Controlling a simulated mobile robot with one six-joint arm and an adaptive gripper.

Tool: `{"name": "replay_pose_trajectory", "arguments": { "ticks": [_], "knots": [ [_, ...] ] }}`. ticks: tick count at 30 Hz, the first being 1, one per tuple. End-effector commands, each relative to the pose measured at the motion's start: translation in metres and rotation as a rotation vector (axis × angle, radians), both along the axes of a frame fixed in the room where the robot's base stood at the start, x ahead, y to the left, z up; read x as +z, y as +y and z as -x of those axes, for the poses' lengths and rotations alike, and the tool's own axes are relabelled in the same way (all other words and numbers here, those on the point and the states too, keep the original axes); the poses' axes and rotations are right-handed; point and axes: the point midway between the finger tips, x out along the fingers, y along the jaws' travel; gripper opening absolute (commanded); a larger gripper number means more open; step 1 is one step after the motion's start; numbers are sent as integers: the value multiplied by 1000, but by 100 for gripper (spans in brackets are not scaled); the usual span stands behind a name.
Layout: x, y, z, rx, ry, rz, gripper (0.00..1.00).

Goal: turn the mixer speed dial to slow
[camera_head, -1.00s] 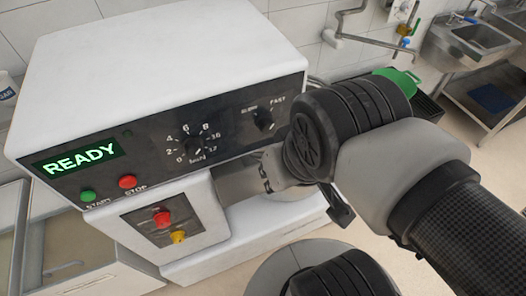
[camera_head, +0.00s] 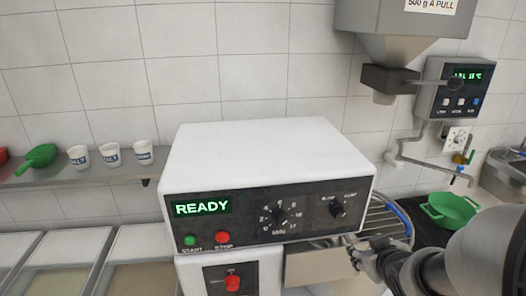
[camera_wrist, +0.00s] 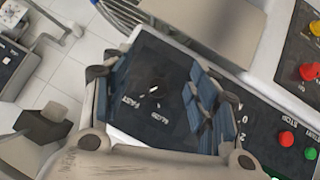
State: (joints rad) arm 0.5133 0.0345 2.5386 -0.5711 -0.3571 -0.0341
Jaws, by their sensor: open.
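The mixer control box (camera_head: 270,150) is white with a black front panel. The speed dial (camera_head: 337,210) is a small black knob near the panel's right end, between the words SLOW on its left and FAST on its right. In the wrist view the dark dial (camera_wrist: 154,91) lies between my open fingers, with white marks on it; SLOW and FAST read upside down around it. Its exact pointer direction is hard to tell. My gripper (camera_wrist: 162,88) is open, one blue-padded finger on each side; contact is not visible. In the head view my gripper (camera_head: 362,258) is below and right of the dial.
Left of the speed dial is a numbered timer knob (camera_head: 279,217). Further left are a green START button (camera_head: 190,240), a red STOP button (camera_head: 222,238) and a lit READY display (camera_head: 202,207). A hopper (camera_head: 392,45) hangs above right. A green colander (camera_head: 448,208) stands at right.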

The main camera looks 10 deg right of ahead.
Motion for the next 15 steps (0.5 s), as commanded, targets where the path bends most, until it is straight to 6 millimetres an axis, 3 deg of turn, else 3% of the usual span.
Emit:
{"name": "replay_pose_trajectory", "arguments": {
  "ticks": [3, 7, 15],
  "knots": [
    [-27, -14, -10, 71, -88, -51, 54],
    [-44, -15, -10, 145, -234, -153, 54],
    [-36, -10, 17, 180, -582, -397, 54]
  ]
}}
